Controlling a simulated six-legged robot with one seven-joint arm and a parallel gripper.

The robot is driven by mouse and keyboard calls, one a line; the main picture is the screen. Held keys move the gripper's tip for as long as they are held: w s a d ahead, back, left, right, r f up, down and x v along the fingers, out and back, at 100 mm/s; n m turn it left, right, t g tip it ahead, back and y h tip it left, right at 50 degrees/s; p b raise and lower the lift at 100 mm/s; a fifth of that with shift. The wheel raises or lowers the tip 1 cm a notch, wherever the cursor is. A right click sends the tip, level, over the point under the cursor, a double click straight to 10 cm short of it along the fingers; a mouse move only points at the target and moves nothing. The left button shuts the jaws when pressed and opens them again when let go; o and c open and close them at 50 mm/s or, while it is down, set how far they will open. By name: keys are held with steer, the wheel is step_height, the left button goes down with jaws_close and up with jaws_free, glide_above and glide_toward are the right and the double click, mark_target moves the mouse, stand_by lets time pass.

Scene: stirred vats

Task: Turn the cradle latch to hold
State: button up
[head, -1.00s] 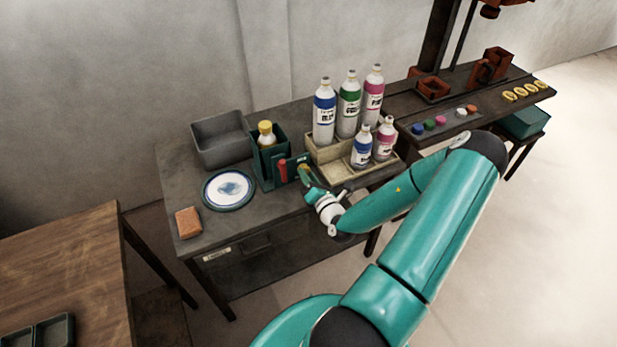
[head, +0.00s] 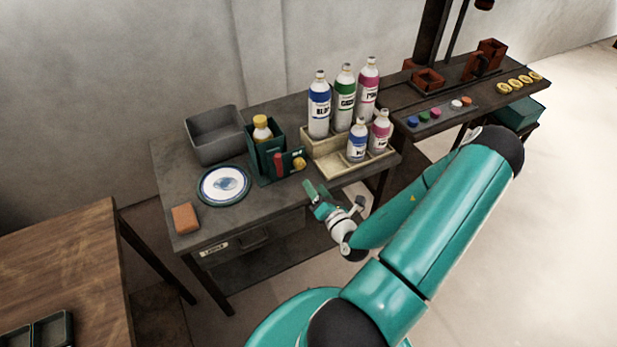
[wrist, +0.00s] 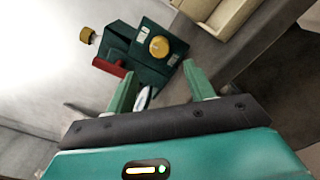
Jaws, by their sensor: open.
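The dark green cradle (head: 262,157) stands on the grey bench and holds a yellow-capped bottle (head: 262,130). Its front carries an upright red bar (head: 278,163) and a round yellow knob (head: 299,164) on a green plate. In the wrist view the yellow knob (wrist: 158,46) sits between two small pale labels, too small to read. The red bar (wrist: 108,66) shows beside it. I cannot tell the latch's setting. My gripper (head: 313,189) is open and empty, in front of and below the knob, apart from it. Its two green fingers (wrist: 161,86) point towards the cradle in the wrist view.
A wooden caddy (head: 335,165) with several bottles stands just right of the cradle. A grey bin (head: 215,145), a round plate (head: 223,184) and an orange block (head: 185,217) lie to the left.

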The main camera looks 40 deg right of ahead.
steer(key=v, duration=0.5)
steer(key=shift+s+a, duration=0.1)
steer(key=shift+s, duration=0.25)
